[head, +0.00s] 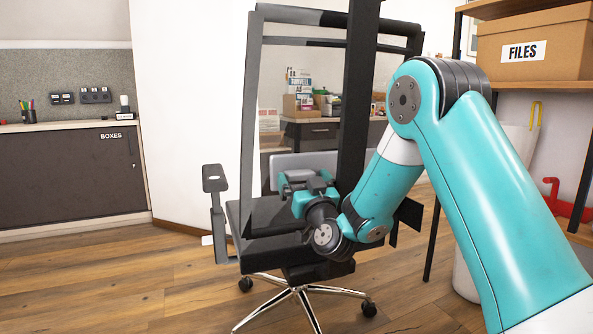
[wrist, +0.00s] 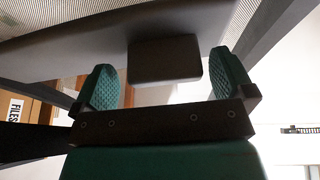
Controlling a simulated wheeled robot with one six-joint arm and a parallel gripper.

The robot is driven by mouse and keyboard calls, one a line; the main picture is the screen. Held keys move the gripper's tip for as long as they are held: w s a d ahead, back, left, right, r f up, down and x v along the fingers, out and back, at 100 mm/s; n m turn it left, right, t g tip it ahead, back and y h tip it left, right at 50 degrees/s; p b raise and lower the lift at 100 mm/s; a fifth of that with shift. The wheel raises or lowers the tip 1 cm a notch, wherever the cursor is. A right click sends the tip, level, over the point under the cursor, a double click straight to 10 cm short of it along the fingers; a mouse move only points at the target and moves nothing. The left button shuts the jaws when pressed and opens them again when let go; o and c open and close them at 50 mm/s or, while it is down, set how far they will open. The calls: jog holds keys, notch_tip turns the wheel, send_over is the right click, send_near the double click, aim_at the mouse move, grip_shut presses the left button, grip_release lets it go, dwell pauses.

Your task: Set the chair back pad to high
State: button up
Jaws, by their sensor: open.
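The office chair (head: 290,250) stands in front of me with a tall open-framed back. Its grey back pad (head: 308,161) sits low in the frame, just above the seat, partly hidden by my gripper. In the wrist view the pad (wrist: 85,45) spans the top as a broad grey panel, with a dark block (wrist: 165,60) sticking out from it. My gripper (head: 308,183) is at the pad, and in the wrist view its fingers (wrist: 163,75) are open on either side of the block. Gaps show between block and fingers; contact is not visible.
The chair's left armrest (head: 215,180) and back post (head: 358,90) stand close to my arm. A shelf with a FILES box (head: 533,45) is at the right. A low BOXES cabinet (head: 70,175) is at the left. The wooden floor (head: 130,270) at left is clear.

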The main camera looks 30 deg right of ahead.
aim_at(297, 149)
jog(key=shift+w+a, duration=0.15)
jog(key=shift+w, duration=0.05)
jog(key=c, duration=1.3)
notch_tip(297, 149, up, 5)
jog(key=p, duration=0.5)
jog(key=shift+s+r, duration=0.15)
jog(key=shift+r, duration=0.05)
jog(key=shift+f, duration=0.1)
